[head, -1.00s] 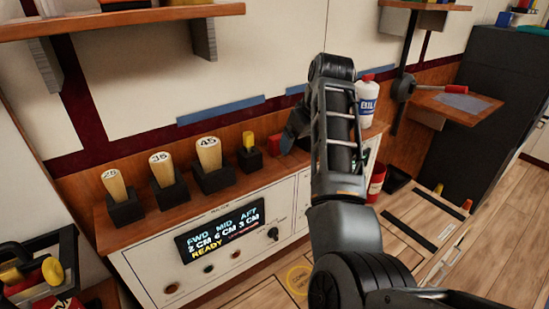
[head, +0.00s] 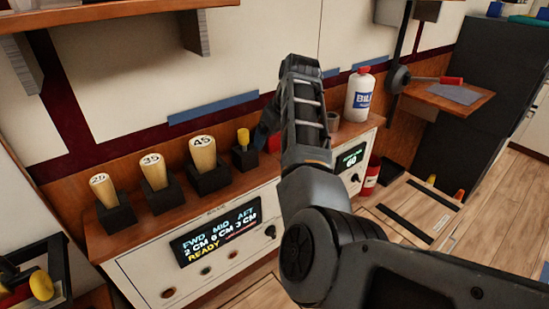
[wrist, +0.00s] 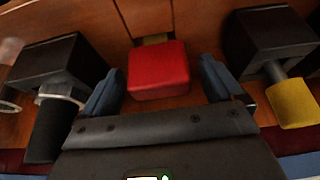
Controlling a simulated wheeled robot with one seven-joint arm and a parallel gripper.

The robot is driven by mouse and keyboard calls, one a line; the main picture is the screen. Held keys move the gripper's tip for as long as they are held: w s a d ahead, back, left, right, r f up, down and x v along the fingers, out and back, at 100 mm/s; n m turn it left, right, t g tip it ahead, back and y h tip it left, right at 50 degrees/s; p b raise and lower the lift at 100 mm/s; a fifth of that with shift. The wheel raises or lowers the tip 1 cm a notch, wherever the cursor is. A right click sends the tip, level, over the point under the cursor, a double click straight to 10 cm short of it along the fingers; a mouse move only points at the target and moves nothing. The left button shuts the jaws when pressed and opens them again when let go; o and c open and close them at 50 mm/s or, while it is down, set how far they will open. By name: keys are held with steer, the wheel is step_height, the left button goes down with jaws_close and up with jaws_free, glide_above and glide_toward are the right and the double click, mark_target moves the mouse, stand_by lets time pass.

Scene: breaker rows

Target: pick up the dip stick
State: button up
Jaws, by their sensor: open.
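A red block-shaped handle (wrist: 158,70) sits in the middle of the wrist view, with a small brass-coloured part behind it. It appears to be the dip stick's grip, though its shaft is not visible. My gripper (wrist: 162,82) is open, with one blue finger on each side of the red handle and a gap on both sides. In the head view, a little of the red handle (head: 274,144) shows beside my gripper (head: 264,135) on the wooden counter; my arm hides the rest.
A yellow-topped peg in a black block (wrist: 292,102) stands close to one finger, and a black peg in a block (wrist: 60,95) close to the other. Several numbered wooden pegs (head: 202,152) stand left. A white bottle (head: 359,96) and a grey cup (head: 333,121) are right.

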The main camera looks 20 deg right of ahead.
steer(key=shift+c, duration=0.3)
steer(key=c, duration=1.4)
steer(key=shift+r, duration=0.1)
